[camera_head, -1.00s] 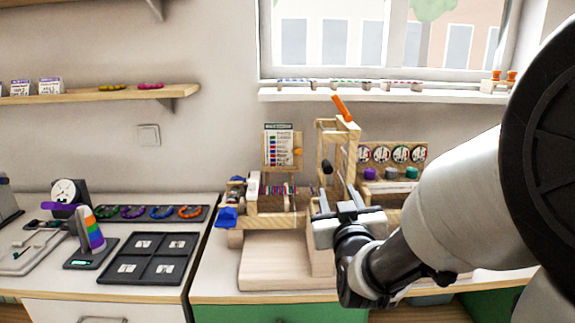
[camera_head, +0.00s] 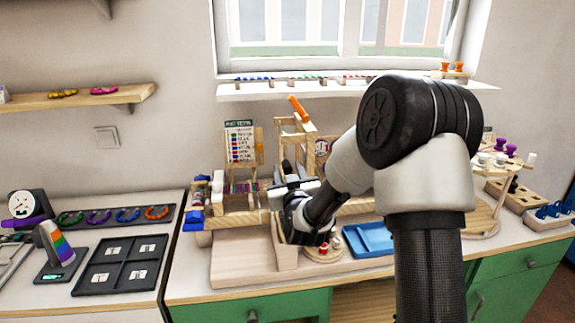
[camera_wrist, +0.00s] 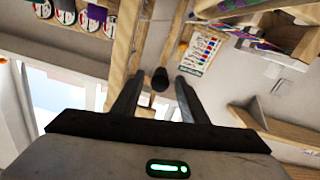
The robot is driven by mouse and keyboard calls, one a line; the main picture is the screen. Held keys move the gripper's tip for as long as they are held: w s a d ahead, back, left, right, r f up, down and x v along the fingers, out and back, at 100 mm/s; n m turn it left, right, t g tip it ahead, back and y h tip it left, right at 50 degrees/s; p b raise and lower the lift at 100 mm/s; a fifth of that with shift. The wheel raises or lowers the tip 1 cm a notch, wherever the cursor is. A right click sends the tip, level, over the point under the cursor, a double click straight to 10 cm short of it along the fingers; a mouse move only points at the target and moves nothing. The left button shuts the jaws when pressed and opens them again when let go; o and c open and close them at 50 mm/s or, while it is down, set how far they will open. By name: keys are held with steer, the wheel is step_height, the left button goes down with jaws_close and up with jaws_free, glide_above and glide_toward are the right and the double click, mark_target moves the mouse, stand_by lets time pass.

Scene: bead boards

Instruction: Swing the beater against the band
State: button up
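A wooden band loom stands on the counter, with coloured threads (camera_head: 240,187) at its left part. A dark round knob (camera_head: 286,166) sits on the loom's upright wooden frame (camera_head: 304,143), probably the beater's handle. In the wrist view the knob (camera_wrist: 160,78) shows between my fingertips, with a gap on both sides. My gripper (camera_head: 291,184) is open just in front of and below the knob in the head view. I cannot tell how deep the knob lies between the fingers, and I see no contact. My arm hides the loom's lower right part.
An orange handle (camera_head: 298,108) sticks up at the frame's top. A pattern card (camera_head: 240,143) stands behind the threads. A blue tray (camera_head: 374,238) and a small round stand (camera_head: 323,250) lie right of the loom's base. A black sorting tray (camera_head: 121,264) lies on the left counter.

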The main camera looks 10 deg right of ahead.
steer(key=shift+w, duration=0.65)
jaws_close()
steer(key=shift+a+f+m+b, duration=0.25)
steer(key=shift+a+m+b, duration=0.25)
steer(key=shift+b, duration=0.5)
steer(key=shift+a+m+b, duration=0.3)
steer(key=shift+m+b, duration=0.3)
steer(key=shift+b, duration=0.05)
steer(key=shift+a+r+m+b, duration=0.6)
steer(key=shift+a+m+b, duration=0.1)
steer(key=shift+m, duration=0.4)
